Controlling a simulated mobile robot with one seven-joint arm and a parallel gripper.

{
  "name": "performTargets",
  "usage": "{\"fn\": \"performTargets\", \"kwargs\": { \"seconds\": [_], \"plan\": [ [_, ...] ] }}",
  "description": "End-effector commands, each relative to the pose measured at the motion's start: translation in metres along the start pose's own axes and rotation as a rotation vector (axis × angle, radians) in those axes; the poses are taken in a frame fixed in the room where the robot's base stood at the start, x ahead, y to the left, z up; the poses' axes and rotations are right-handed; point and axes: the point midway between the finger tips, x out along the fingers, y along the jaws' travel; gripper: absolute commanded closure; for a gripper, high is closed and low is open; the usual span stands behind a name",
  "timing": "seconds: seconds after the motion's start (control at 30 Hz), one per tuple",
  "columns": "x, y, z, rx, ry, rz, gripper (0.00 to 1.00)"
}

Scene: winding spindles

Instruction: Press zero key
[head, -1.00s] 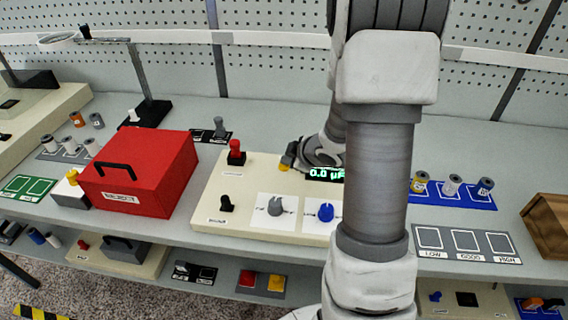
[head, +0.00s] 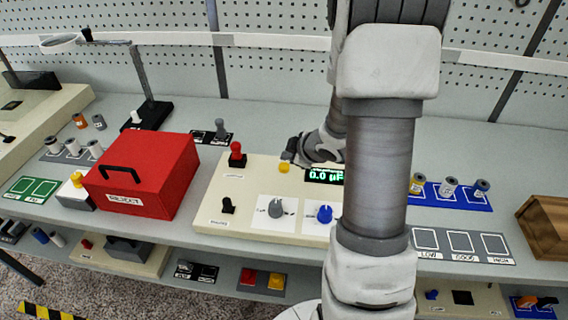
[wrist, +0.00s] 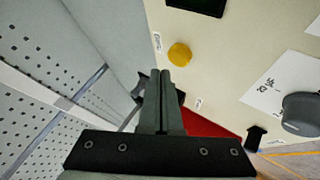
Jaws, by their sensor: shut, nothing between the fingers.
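The zero key looks to be the yellow round button (head: 284,168) on the cream panel (head: 240,195), left of the lit display. It stands clear of my gripper in the wrist view (wrist: 180,54), beside a small label too blurred to read surely. My gripper (wrist: 163,72) is shut and empty, its dark fingers pressed together, with the tips apart from the button in the picture. In the head view my gripper (head: 290,156) is just behind the button, partly hidden by my own arm. The display (head: 323,176) reads 0.0 µF.
A grey knob (head: 276,208), a blue knob (head: 324,214), a red-topped lever (head: 237,154) and a black switch (head: 228,205) stand on the panel. A red box (head: 145,175) is to its left. A blue tray (head: 455,203) with cylinders is at right.

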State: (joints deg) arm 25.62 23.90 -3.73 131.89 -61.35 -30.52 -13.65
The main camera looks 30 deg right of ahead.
Motion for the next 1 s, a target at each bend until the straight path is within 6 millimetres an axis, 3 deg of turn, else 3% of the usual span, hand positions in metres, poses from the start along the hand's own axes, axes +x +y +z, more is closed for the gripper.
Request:
{"fn": "performTargets", "kwargs": {
  "seconds": [0.4, 1.0],
  "plan": [
    [-0.031, 0.023, -0.023, 0.0, 0.0, 0.0, 1.0],
    [-0.03, 0.022, -0.022, 0.0, 0.0, 0.0, 1.0]
  ]
}}
